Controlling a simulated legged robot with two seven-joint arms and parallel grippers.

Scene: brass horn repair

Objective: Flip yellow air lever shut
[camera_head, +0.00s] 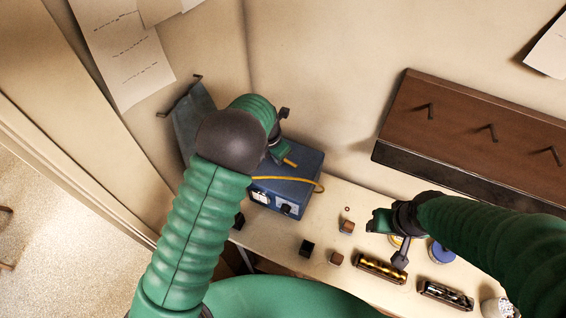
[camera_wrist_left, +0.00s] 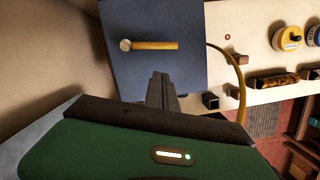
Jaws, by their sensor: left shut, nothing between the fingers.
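The yellow lever (camera_wrist_left: 155,45) lies on top of the blue box (camera_wrist_left: 125,75), seen in the left wrist view. It points to the right from a round metal pivot at its left end. In the head view a short part of the lever (camera_head: 290,162) shows on the box (camera_head: 310,160), beside my left wrist. My left gripper (camera_wrist_left: 161,78) is shut and empty, with its fingertips over the box, apart from the lever in the picture. In the head view my own arm mostly hides it. My right gripper (camera_head: 400,258) is over the bench near the tins; its finger opening is unclear.
A yellow hose (camera_head: 320,186) loops from the box's right side. Small dark and brown blocks (camera_head: 307,248) stand on the bench in front. Two filled trays (camera_head: 380,268) and a blue-lidded tin (camera_head: 442,252) lie to the right. A brown hook rack (camera_head: 480,125) is on the wall.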

